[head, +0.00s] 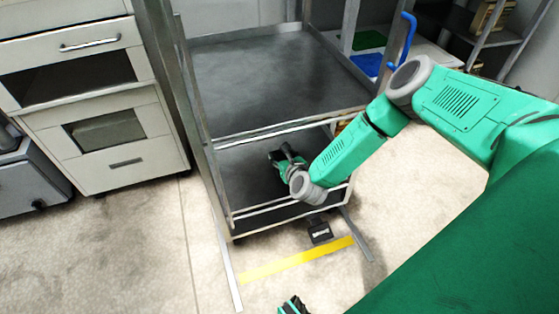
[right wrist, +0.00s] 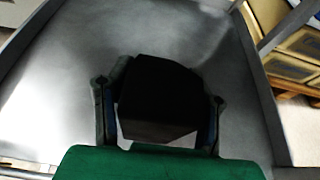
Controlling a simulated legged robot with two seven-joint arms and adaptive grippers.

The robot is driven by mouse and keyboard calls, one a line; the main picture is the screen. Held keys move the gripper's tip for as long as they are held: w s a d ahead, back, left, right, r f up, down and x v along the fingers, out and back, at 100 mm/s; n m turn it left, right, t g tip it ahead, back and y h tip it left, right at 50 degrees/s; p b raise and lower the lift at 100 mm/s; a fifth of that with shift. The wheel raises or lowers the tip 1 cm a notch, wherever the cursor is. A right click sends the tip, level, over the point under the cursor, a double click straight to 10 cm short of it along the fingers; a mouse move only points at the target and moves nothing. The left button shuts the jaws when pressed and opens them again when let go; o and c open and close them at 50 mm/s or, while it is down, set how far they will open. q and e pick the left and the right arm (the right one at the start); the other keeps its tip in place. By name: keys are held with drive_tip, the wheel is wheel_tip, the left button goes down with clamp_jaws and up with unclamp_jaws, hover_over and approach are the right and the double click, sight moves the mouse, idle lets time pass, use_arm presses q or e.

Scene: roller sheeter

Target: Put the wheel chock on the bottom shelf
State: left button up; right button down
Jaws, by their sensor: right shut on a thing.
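The wheel chock (right wrist: 158,95) is a black block with a flat, paler near face. In the right wrist view it sits between the two fingers of my right gripper (right wrist: 158,108), which is shut on it. In the head view my right gripper (head: 283,154) is inside the bottom level of the metal rack, over the dark bottom shelf (head: 245,180). The chock is hard to make out there against the dark shelf. I cannot tell whether it touches the shelf. A small green and black part of mine, perhaps my left gripper, shows at the bottom edge; its jaws cannot be read.
Metal posts and front rails edge the rack. A small black object (head: 320,231) is on the floor before it, near a yellow strip (head: 298,259). A drawer cabinet (head: 110,125) stands to the left.

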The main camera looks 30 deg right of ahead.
drive_tip(key=shift+w+d, duration=0.1)
drive_tip(key=shift+w, duration=0.7)
drive_tip(key=shift+w+d, duration=0.15)
drive_tip(key=shift+w, duration=0.1)
drive_tip(key=shift+w+d+b, duration=0.3)
drive_tip(key=shift+w+b, duration=0.05)
drive_tip(key=shift+w, duration=0.15)
wheel_tip(320, 180, down, 4)
drive_tip(key=shift+d+r+b, duration=0.1)
drive_tip(key=shift+b, duration=0.9)
drive_tip(key=shift+a+r, duration=0.15)
drive_tip(key=shift+a, duration=0.1)
drive_tip(key=c, duration=0.8)
unclamp_jaws()
drive_tip(key=shift+s, duration=0.1)
drive_tip(key=shift+o, duration=0.4)
drive_tip(key=shift+d, duration=0.1)
